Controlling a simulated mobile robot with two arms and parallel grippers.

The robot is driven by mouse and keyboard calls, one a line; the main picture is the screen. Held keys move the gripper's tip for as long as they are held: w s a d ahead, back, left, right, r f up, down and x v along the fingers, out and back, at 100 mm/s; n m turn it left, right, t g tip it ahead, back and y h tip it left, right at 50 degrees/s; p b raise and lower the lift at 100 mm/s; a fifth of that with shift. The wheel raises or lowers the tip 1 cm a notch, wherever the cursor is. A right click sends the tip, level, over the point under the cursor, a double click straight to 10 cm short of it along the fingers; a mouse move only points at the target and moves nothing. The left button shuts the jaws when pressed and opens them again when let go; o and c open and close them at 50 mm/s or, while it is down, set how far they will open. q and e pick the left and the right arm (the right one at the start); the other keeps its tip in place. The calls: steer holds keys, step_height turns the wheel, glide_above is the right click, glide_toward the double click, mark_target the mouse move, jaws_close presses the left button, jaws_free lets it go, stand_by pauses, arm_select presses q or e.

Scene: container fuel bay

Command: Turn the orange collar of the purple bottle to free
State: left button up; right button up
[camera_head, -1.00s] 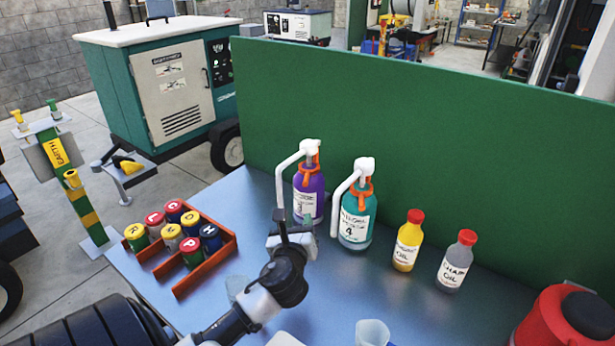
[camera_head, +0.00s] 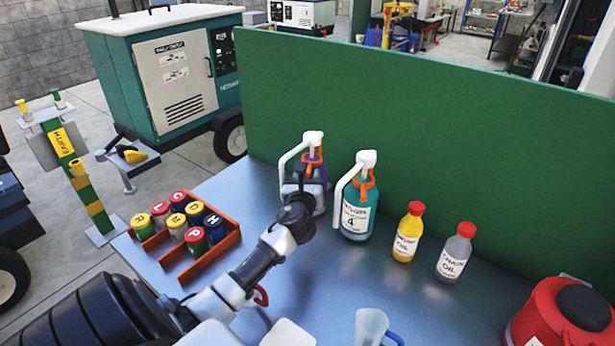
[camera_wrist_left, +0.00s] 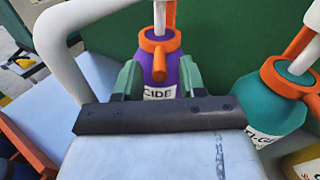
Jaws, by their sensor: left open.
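The purple bottle (camera_wrist_left: 166,72) stands upright on the table with a white pump top and spout. Its orange collar (camera_wrist_left: 159,42) sits around the neck, with a stub facing the wrist camera. In the head view the collar (camera_head: 313,160) shows above my left gripper (camera_head: 303,178), which hides most of the bottle. In the left wrist view my left gripper (camera_wrist_left: 158,78) is open, its two green fingers on either side of the purple bottle below the collar. I cannot tell whether they touch it. My right gripper is not in view.
A teal bottle (camera_head: 355,215) with its own orange collar stands close on the right. Yellow (camera_head: 406,236) and grey (camera_head: 453,256) bottles stand further right. A green wall (camera_head: 430,130) rises behind. A red tray (camera_head: 228,243) of cans is left; a clear jug (camera_head: 370,326) is in front.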

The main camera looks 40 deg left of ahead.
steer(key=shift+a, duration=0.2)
arm_select(q)
jaws_close()
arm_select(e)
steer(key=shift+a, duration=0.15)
